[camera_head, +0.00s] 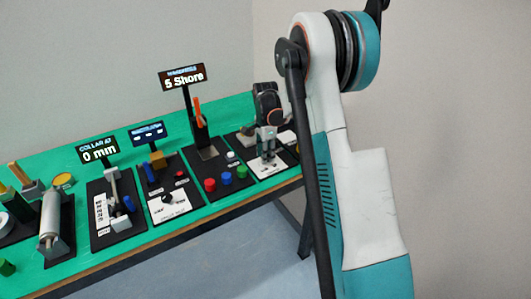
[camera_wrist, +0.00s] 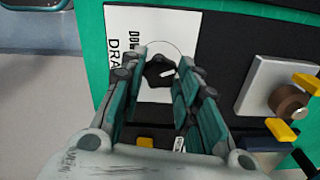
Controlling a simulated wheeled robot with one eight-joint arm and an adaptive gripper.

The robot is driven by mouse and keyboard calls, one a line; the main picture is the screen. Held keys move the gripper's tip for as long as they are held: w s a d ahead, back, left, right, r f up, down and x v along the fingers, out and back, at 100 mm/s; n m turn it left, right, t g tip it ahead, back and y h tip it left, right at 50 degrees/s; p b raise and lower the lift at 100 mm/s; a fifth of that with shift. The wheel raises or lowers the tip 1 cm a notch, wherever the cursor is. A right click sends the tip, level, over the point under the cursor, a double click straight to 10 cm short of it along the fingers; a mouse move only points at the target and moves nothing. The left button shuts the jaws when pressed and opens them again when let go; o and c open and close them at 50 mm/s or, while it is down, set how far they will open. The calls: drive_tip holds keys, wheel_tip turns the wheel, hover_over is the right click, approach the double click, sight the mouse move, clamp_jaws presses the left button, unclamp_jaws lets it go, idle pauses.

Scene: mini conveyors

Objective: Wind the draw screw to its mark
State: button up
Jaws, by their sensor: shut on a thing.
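The draw screw's dark lobed knob (camera_wrist: 160,72) stands on a white card (camera_wrist: 180,25) with partly hidden lettering, "DRA" among it, and a thin printed circle around the knob. A small white mark shows on the knob. My gripper (camera_wrist: 163,60) has its fingers on either side of the knob and is shut on it. In the head view my gripper (camera_head: 267,140) points down over the rightmost station on the bench. The knob cannot be made out there, and I cannot read any mark.
Beside the card in the wrist view are a pale block with a brown cylinder (camera_wrist: 288,100) and yellow pieces (camera_wrist: 280,130). The green bench (camera_head: 130,130) carries several stations leftward, including displays reading "5 Shore" (camera_head: 184,77) and "0 mm" (camera_head: 98,150), and coloured buttons (camera_head: 226,178).

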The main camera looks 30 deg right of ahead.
drive_tip(key=n, duration=1.2)
drive_tip(key=shift+n+p, duration=0.4)
drive_tip(key=n, duration=1.1)
drive_tip(key=shift+n, duration=0.5)
drive_tip(key=o, duration=1.1)
drive_tip(key=shift+c, duration=0.2)
